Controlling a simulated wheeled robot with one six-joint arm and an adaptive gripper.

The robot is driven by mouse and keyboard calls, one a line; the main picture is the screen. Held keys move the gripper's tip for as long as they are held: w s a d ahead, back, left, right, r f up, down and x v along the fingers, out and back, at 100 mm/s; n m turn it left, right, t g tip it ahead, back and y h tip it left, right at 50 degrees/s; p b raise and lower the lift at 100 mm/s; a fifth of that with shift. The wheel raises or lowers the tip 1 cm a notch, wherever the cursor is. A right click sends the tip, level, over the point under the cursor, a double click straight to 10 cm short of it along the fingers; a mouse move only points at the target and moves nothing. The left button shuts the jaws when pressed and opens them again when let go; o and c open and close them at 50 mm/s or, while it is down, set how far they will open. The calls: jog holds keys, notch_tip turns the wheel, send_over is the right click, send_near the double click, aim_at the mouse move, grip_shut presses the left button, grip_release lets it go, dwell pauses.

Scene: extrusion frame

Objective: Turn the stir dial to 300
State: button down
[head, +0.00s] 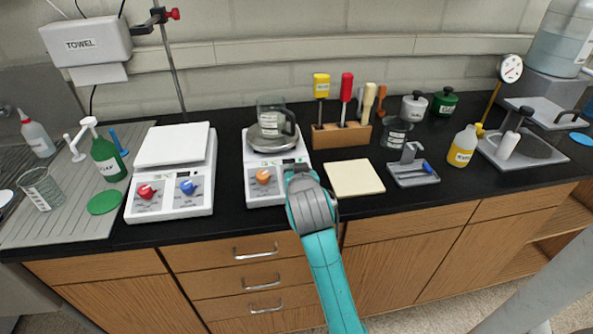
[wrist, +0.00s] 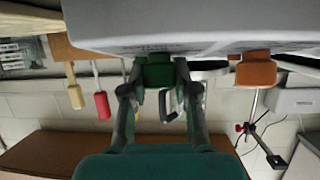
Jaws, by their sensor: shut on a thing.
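The white stirrer unit (head: 265,199) at the centre of the counter has an orange dial (head: 263,177) on its front left. Its other dial, green (wrist: 157,71), is hidden behind my gripper in the head view. My gripper (head: 297,178) is at the right part of that front. In the wrist view, where the unit appears upside down, the gripper's fingers (wrist: 158,80) are shut on the green dial, one on each side. The orange dial (wrist: 256,70) is to the right there. I cannot read the dial labels or setting.
A glass jug (head: 271,122) stands on the unit's round plate. A second white unit (head: 176,150) with red and blue dials is to the left. A cream pad (head: 354,178) lies close to my arm's right. A wooden tool rack (head: 341,135) stands behind it.

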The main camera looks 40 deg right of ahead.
jog(key=m+g+h, duration=0.3)
jog(key=m, duration=0.2)
jog(key=shift+g, duration=0.3)
jog(key=shift+m+g+h, duration=0.5)
jog(key=shift+m+g, duration=1.1)
jog(key=shift+m, duration=0.4)
jog(key=c, duration=0.9)
grip_release()
jog(key=shift+o, duration=0.2)
jog(key=v, duration=1.2)
jog(key=shift+w, duration=0.15)
jog(key=shift+a, duration=0.1)
